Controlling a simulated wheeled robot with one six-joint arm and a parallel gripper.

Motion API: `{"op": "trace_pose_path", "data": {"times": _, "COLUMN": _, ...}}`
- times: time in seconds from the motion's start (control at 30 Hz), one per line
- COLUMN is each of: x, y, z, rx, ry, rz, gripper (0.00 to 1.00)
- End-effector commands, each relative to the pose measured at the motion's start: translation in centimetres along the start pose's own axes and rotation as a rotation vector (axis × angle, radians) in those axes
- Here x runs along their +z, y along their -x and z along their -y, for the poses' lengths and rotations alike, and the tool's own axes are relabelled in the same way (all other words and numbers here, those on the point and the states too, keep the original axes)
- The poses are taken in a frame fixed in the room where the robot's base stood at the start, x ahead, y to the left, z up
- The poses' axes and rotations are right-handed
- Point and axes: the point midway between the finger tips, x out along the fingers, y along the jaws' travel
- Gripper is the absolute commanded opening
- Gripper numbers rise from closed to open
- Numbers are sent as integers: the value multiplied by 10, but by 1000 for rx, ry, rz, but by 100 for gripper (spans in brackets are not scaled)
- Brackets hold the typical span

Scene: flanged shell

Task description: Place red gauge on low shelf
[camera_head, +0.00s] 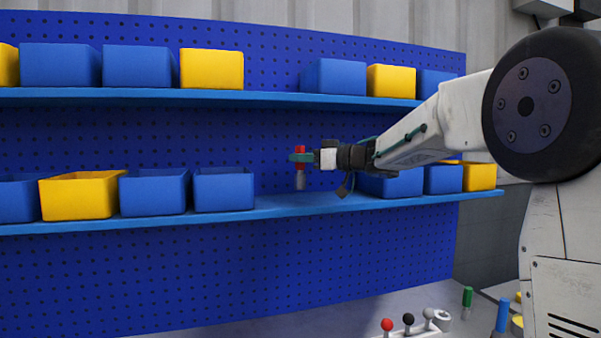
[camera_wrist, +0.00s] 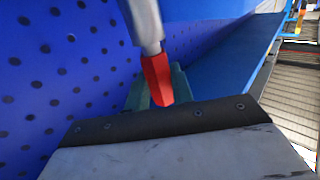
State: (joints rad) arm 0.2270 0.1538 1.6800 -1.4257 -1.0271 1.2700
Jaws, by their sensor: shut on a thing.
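The red gauge (camera_head: 300,182) has a red upper part and a grey metal lower part. My gripper (camera_head: 301,157) is shut on its red part and holds it upright in the head view. The gauge's grey end is just above or at the low shelf (camera_head: 275,204), in the gap between the bins; I cannot tell whether it touches. In the wrist view the gauge (camera_wrist: 157,75) shows its red and grey parts, with the greenish fingers (camera_wrist: 155,90) around the red part. The low shelf (camera_wrist: 225,62) also shows there, beside the pegboard.
A blue bin (camera_head: 224,190) stands left of the gap, and another blue bin (camera_head: 392,185) stands behind my arm to the right. The upper shelf (camera_head: 270,99) runs above with several bins. A blue pegboard (camera_head: 250,270) backs both shelves.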

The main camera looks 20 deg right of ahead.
Motion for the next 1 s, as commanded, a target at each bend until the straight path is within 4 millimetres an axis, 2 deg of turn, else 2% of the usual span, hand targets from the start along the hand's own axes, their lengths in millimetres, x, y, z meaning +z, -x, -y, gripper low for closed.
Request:
{"op": "trace_pose_path", "data": {"times": 0.17, "x": 1, "y": -8, "z": -8, "rx": -1, "ry": 1, "rz": -1, "gripper": 0}}
{"op": "trace_pose_path", "data": {"times": 0.4, "x": 33, "y": -9, "z": -8, "rx": -1, "ry": -1, "rz": 0, "gripper": 0}}
{"op": "trace_pose_path", "data": {"times": 0.77, "x": 38, "y": -9, "z": -8, "rx": -1, "ry": 0, "rz": -1, "gripper": 0}}
{"op": "trace_pose_path", "data": {"times": 0.8, "x": 40, "y": -9, "z": -8, "rx": -1, "ry": -1, "rz": 0, "gripper": 26}}
{"op": "trace_pose_path", "data": {"times": 0.87, "x": 39, "y": -9, "z": -8, "rx": -1, "ry": 0, "rz": 0, "gripper": 43}}
{"op": "trace_pose_path", "data": {"times": 1.0, "x": 39, "y": -9, "z": -8, "rx": -1, "ry": 0, "rz": 0, "gripper": 45}}
